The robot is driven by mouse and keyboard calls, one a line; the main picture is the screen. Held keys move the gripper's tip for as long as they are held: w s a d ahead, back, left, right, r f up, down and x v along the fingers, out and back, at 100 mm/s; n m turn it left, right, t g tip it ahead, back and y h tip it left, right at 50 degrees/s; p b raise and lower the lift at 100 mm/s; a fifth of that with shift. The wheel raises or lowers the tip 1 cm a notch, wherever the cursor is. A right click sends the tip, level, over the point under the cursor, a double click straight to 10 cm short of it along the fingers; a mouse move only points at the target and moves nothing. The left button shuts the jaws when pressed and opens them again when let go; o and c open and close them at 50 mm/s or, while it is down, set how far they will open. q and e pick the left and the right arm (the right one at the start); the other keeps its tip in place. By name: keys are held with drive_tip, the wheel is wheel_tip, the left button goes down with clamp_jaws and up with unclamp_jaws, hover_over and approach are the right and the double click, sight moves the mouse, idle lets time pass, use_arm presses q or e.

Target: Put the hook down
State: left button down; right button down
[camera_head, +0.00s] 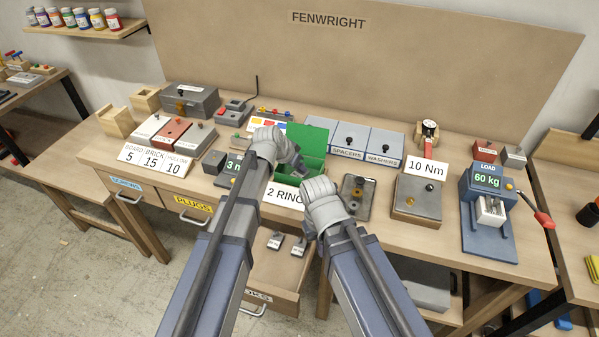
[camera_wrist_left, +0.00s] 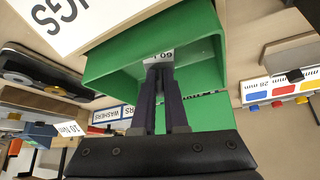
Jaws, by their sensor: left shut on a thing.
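My left gripper (camera_head: 298,168) is at the green open box (camera_head: 310,142), mostly behind my wrist in the head view. In the left wrist view its dark fingers (camera_wrist_left: 163,75) are shut on a small grey piece with a white label, which I take for the hook (camera_wrist_left: 158,55). The hook is in front of the green box's opening (camera_wrist_left: 110,68); I cannot tell whether it touches the box. Two similar grey labelled hooks (camera_head: 275,241) lie apart in the open drawer (camera_head: 265,268) below. My right wrist shows right of the box; its fingers are hidden.
A "2 RINGS" card (camera_head: 283,194) stands in front of the green box. A grey plate with round parts (camera_head: 357,196) lies to its right. Blue bins (camera_head: 348,139) labelled spacers and washers stand behind. A small readout (camera_head: 234,165) is at left. The bench is crowded.

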use_arm(q)
drive_tip(key=shift+f, duration=0.2)
drive_tip(key=c, duration=0.9)
unclamp_jaws()
drive_tip(key=shift+c, duration=0.2)
drive_tip(key=shift+r, duration=0.1)
